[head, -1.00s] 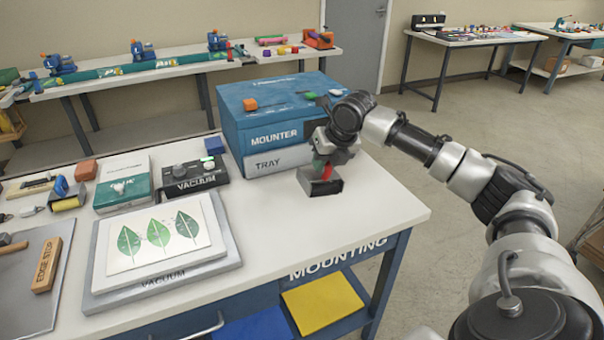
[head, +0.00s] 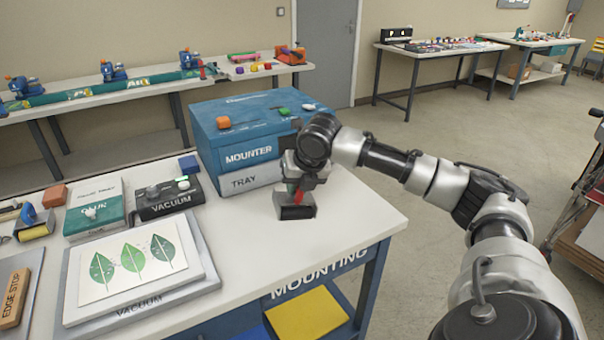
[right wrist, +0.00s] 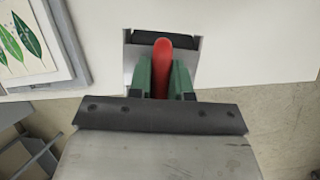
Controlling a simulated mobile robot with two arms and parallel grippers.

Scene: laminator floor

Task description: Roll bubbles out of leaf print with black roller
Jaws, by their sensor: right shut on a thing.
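The leaf print (head: 132,258), a white sheet with three green leaves, lies on the grey vacuum board (head: 185,293) at the front left of the table. The black roller (head: 297,212) is at a grey metal holder (head: 281,203) in front of the mounter's tray; it also shows in the right wrist view (right wrist: 165,38). My right gripper (head: 292,187) points down over it. In the right wrist view its green fingers are shut on the roller's red handle (right wrist: 162,62). Whether the roller still rests in the holder is unclear. My left gripper is out of view.
The blue mounter box (head: 240,135) stands just behind my right gripper. The black vacuum unit (head: 168,198) and green glue box (head: 93,212) stand behind the board. The edge stop (head: 14,297) is at the far left. The white tabletop (head: 245,240) between board and holder is clear.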

